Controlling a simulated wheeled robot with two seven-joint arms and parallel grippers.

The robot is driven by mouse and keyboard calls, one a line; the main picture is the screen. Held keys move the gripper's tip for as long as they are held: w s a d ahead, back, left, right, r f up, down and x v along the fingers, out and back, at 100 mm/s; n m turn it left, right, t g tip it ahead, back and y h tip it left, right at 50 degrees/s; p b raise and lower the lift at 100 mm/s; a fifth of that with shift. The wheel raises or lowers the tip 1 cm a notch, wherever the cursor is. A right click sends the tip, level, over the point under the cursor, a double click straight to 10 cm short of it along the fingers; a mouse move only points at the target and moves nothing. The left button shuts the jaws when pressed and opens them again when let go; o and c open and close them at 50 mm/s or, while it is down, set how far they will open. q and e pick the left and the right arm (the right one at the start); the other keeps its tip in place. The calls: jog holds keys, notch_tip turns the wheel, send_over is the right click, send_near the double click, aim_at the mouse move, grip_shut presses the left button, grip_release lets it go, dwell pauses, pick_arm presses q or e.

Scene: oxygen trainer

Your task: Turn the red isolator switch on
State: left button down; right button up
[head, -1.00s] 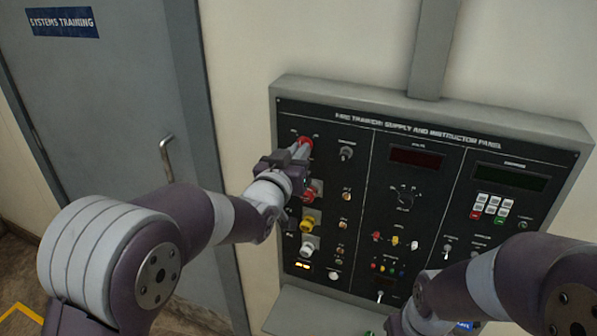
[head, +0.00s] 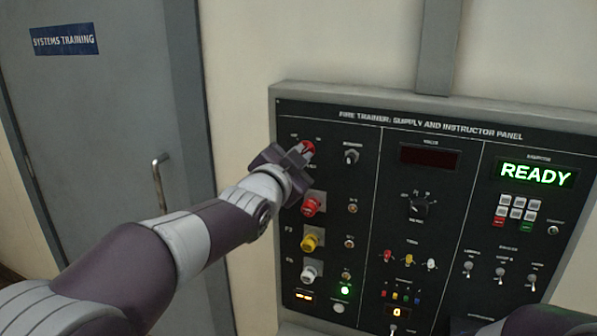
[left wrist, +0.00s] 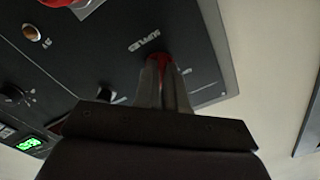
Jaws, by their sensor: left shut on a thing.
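The red isolator switch (head: 307,148) is at the top left of the black panel. My left gripper (head: 303,155) is at it with its fingers closed on the switch, covering part of it in the head view. In the left wrist view the fingers (left wrist: 165,85) reach the panel face, and red of the switch (left wrist: 160,58) shows at their tips. The exact angle of the switch handle is hidden by the fingers. The right gripper is out of view.
The panel display (head: 537,173) reads READY in green, and a green lamp (head: 345,290) glows low on the panel. Red (head: 311,206), yellow (head: 311,240) and white (head: 310,271) knobs sit below the isolator. A grey door (head: 110,120) stands at the left.

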pick_arm(q)
jog(key=shift+m+b, duration=0.45)
jog(key=shift+m, duration=0.05)
jog(key=c, duration=1.2)
grip_release()
jog(key=shift+s, duration=0.1)
jog(key=b+v, duration=0.3)
jog(key=v, duration=0.9)
jog(key=shift+s, duration=0.25)
jog(key=shift+a, duration=0.1)
